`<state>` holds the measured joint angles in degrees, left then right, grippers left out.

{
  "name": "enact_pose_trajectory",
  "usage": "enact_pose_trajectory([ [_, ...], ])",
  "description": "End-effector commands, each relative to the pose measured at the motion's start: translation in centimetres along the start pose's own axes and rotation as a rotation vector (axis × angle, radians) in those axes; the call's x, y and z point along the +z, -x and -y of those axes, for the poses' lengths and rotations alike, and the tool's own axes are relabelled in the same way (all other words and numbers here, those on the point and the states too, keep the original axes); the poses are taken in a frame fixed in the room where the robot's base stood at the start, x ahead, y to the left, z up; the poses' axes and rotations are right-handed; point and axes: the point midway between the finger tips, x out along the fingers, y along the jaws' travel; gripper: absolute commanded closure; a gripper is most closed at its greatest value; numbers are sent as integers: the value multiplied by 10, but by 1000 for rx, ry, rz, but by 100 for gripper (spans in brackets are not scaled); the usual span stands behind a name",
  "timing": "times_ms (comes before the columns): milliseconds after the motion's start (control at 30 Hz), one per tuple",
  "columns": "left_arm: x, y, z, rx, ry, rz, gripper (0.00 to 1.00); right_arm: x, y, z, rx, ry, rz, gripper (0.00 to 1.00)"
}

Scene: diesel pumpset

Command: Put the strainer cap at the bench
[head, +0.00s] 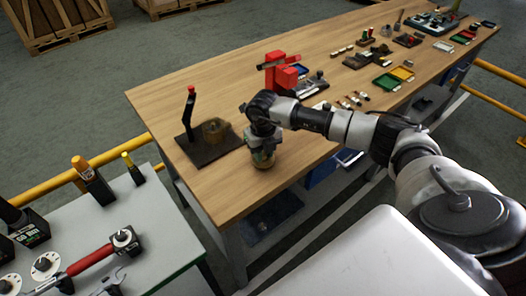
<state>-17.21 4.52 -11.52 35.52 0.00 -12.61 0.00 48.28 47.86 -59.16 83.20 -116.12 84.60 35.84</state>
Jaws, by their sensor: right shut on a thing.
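My right gripper (260,150) points down over the near left part of the wooden bench (240,195). It is shut on the strainer cap (263,160), a small round brassy and greenish piece, held at or just above the bench top near its front edge; I cannot tell whether it touches. The gripper hides the cap's upper part. My left gripper does not show.
A dark plate (208,153) with an upright red-tipped lever and a brassy round part stands left of the gripper. A red vise (283,72) stands behind. Several trays and small parts fill the far right. A grey table (150,215) with tools is at lower left.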

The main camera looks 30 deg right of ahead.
Motion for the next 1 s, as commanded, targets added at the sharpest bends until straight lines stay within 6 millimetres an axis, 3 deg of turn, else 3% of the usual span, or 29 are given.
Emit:
enact_pose_trajectory([
  [633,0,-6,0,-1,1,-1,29,0,-7,0,1,0,2,100],
  [667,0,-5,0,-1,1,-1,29,0,-6,0,1,0,2,71],
  [800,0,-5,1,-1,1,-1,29,0,-6,0,0,0,1,49],
  [833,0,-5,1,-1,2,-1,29,0,-6,0,0,0,1,46],
  [1000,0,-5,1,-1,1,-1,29,0,-6,0,0,0,1,46],
])
